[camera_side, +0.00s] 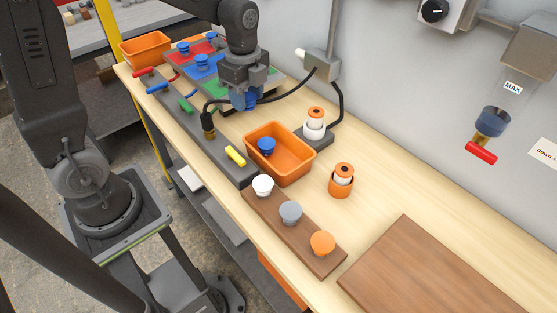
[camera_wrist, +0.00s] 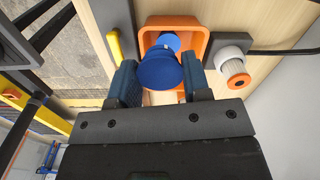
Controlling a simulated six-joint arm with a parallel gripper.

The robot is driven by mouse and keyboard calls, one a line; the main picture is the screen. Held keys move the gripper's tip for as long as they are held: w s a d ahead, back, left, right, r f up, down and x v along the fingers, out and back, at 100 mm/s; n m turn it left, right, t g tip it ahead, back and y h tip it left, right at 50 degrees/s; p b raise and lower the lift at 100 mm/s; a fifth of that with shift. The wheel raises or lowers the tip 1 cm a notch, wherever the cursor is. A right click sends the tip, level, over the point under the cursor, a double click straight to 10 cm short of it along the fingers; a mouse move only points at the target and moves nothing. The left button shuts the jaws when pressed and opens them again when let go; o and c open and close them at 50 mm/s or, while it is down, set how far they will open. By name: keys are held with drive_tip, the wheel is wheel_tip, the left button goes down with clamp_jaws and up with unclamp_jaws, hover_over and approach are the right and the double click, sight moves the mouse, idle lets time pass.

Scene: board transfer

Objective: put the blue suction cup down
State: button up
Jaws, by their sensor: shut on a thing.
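My gripper (camera_side: 245,102) points down at the near end of the coloured mats, just left of the orange bin (camera_side: 300,167). In the wrist view it is shut on a blue suction cup (camera_wrist: 160,72), whose round face shows between the two blue fingers. In the side view the held cup is hard to tell from the blue fingers. Another blue suction cup (camera_side: 266,146) is inside the orange bin. In the wrist view the bin (camera_wrist: 204,27) lies beyond the held cup, and a blue shape shows just behind that cup.
Blue cups (camera_side: 202,62) stand on the red and blue mats. A dark rail with a yellow handle (camera_side: 235,156) runs along the left. A white-and-orange stack (camera_side: 314,125) stands right of the bin. A brown board (camera_side: 293,232) holds white, grey and orange cups. Free wood lies beside it.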

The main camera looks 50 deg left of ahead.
drive_tip(key=shift+s+d+f, duration=0.2)
drive_tip(key=shift+d, duration=0.1)
drive_tip(key=shift+m, duration=0.3)
drive_tip(key=d+f, duration=0.2)
drive_tip(key=d, duration=0.1)
drive_tip(key=w+d+f, duration=0.1)
drive_tip(key=d+f, duration=0.1)
drive_tip(key=d, duration=0.2)
drive_tip(key=w+d+f, duration=0.1)
drive_tip(key=d+f, duration=0.1)
drive_tip(key=d, duration=0.2)
drive_tip(key=shift+w+f, duration=0.15)
drive_tip(key=shift+f, duration=2.25)
drive_tip(key=shift+f, duration=0.15)
drive_tip(key=o, duration=0.7)
